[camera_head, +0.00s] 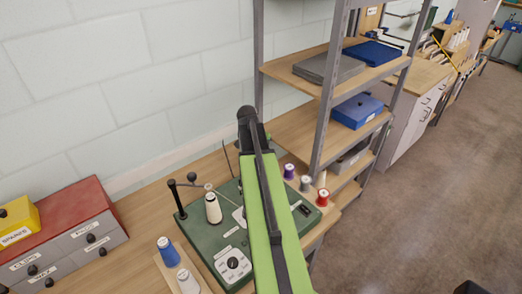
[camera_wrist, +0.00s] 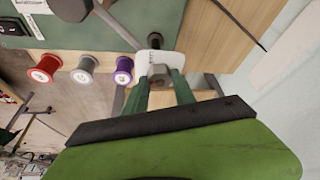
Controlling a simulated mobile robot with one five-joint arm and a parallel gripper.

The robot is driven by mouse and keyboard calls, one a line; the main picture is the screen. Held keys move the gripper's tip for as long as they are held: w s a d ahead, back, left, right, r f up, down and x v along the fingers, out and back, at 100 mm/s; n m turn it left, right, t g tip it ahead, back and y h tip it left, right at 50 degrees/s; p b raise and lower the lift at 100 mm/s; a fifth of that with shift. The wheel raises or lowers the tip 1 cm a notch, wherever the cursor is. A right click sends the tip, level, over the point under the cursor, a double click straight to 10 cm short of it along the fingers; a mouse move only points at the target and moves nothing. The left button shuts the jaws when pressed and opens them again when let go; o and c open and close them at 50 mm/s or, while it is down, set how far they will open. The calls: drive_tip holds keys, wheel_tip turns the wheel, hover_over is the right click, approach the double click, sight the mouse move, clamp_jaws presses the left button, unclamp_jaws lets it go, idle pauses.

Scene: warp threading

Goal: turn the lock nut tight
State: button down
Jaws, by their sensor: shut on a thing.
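In the wrist view, my gripper (camera_wrist: 159,88) has its two green fingers closed around a small grey lock nut (camera_wrist: 159,74). The nut sits in front of a white plate (camera_wrist: 173,62) by the edge of the green machine (camera_wrist: 150,18). A dark round knob or post end shows just beyond the nut. In the head view the green machine (camera_head: 226,238) stands on the wooden bench, and my green arm reaches over it. My arm hides the nut and the fingers there. How tight the nut is cannot be told.
Purple (camera_wrist: 124,70), grey (camera_wrist: 84,70) and red (camera_wrist: 46,68) thread spools stand beside the machine. A white cone (camera_head: 213,209) and a blue spool (camera_head: 168,251) are left of my arm. A red drawer box (camera_head: 85,208) is at left; a metal shelf (camera_head: 327,105) stands behind.

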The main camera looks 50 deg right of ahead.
drive_tip(key=m+g, duration=0.1)
drive_tip(key=m, duration=0.3)
drive_tip(key=m+g, duration=0.1)
drive_tip(key=m, duration=0.1)
drive_tip(key=shift+w+m+g, duration=0.3)
drive_tip(key=m+g, duration=0.1)
drive_tip(key=m, duration=0.2)
drive_tip(key=shift+d+y, duration=0.1)
drive_tip(key=shift+y, duration=0.2)
drive_tip(key=shift+m+g+y, duration=0.5)
drive_tip(key=shift+m, duration=1.2)
drive_tip(key=c, duration=1)
unclamp_jaws()
drive_tip(key=shift+c, duration=0.2)
drive_tip(key=shift+r, duration=0.1)
drive_tip(key=p+v, duration=1.6)
drive_tip(key=v, duration=0.1)
drive_tip(key=shift+w, duration=0.2)
